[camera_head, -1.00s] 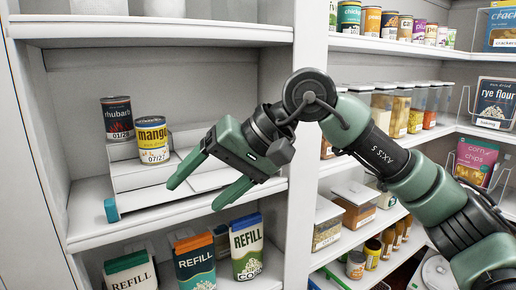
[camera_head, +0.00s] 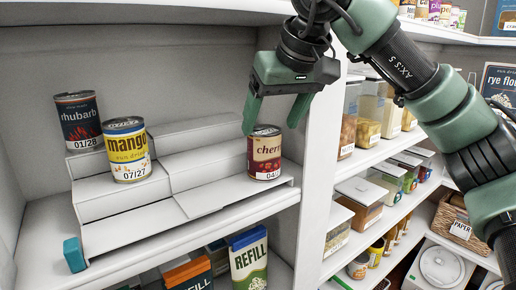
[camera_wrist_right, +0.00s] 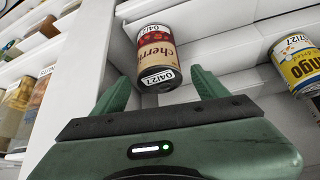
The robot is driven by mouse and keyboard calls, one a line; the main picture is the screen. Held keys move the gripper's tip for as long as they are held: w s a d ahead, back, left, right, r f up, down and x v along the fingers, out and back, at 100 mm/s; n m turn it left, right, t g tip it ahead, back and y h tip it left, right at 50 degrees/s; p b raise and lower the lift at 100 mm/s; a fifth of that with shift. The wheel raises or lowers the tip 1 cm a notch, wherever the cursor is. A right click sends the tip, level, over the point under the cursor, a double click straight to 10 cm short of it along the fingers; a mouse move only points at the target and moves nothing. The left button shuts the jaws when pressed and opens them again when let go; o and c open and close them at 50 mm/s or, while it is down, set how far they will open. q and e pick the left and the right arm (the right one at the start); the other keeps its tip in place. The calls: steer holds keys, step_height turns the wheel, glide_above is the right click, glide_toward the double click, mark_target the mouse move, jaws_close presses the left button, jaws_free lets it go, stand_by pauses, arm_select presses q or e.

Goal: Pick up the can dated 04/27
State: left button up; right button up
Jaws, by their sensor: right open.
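The cherries can (camera_head: 264,153) stands on the lowest step at the right end of the white stepped riser. Its label is partly hidden in the head view; in the right wrist view the cherries can (camera_wrist_right: 157,58) shows the date 04/27. My right gripper (camera_head: 272,118) is open, above the can, with its fingers pointing down at it. In the right wrist view the can lies ahead of and between my open fingers (camera_wrist_right: 160,88), apparently not gripped. My left gripper is in neither view.
A mango can (camera_head: 127,150) dated 07/27 and a rhubarb can (camera_head: 80,121) dated 01/28 stand on the riser (camera_head: 130,220) to the left. The shelf's upright divider (camera_head: 322,150) is close on the right. Refill boxes (camera_head: 249,262) stand on the shelf below.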

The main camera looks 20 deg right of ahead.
mark_target(268, 131)
steer(key=x, duration=0.2)
steer(key=shift+w+f+p, duration=0.15)
steer(key=shift+f+p, duration=0.15)
steer(key=shift+f, duration=0.05)
steer(key=x, duration=0.3)
steer(key=shift+w+f+p, duration=0.25)
steer(key=shift+w+p, duration=0.15)
steer(key=shift+w+f, duration=0.1)
steer(key=shift+f, duration=0.1)
steer(key=c, duration=1.5)
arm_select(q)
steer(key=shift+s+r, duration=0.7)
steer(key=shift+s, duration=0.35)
arm_select(e)
steer(key=shift+c, duration=0.2)
